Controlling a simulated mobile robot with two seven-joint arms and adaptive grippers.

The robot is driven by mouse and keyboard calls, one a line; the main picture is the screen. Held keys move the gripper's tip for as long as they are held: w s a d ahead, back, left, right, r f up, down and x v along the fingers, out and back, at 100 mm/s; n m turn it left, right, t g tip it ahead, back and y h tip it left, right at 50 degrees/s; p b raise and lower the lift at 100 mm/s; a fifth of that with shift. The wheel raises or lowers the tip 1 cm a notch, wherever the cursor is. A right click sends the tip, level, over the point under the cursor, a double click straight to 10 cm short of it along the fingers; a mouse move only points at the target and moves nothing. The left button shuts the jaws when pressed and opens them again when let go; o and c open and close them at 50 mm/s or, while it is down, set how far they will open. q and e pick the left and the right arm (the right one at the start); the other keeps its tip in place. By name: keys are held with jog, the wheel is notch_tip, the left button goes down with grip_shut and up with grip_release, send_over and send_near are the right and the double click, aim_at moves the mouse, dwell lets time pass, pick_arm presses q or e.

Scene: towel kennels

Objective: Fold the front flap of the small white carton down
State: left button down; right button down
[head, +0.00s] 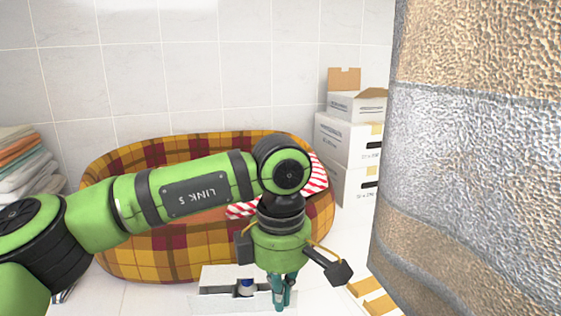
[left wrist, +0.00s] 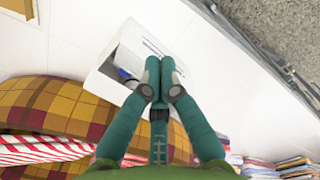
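The small white carton (head: 215,284) stands on the floor at the bottom of the head view, in front of the plaid bed. It also shows in the left wrist view (left wrist: 110,68), where a white panel with blue lettering lies beside a dark opening. A blue and white item (head: 246,288) shows in the opening. My left gripper (head: 283,303) points down at the carton's right side. In the left wrist view its teal fingertips (left wrist: 160,66) are together over the carton's edge, with nothing visible between them. I cannot tell whether they touch the flap. My right gripper is not in view.
A plaid bed (head: 160,258) with a red-striped cloth (head: 318,178) stands behind the carton. White boxes (head: 345,145) are stacked at the back right, the top one open. Folded towels (head: 25,165) are piled at the left. A large textured surface (head: 480,160) blocks the right side.

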pick_arm(q)
notch_tip(320, 180, down, 2)
jog(key=shift+f+b, duration=0.25)
jog(key=shift+b, duration=0.75)
jog(key=shift+w+a+r+p, duration=0.1)
jog(key=shift+w+a+p, duration=0.1)
jog(key=shift+w+p, duration=1.35)
jog(key=shift+w+a+r+p, duration=0.15)
jog(key=shift+w+p, duration=0.65)
jog(key=shift+w, duration=1.35)
jog(key=shift+f+b, duration=1.45)
jog(key=shift+f, duration=0.65)
jog(key=shift+r, duration=0.2)
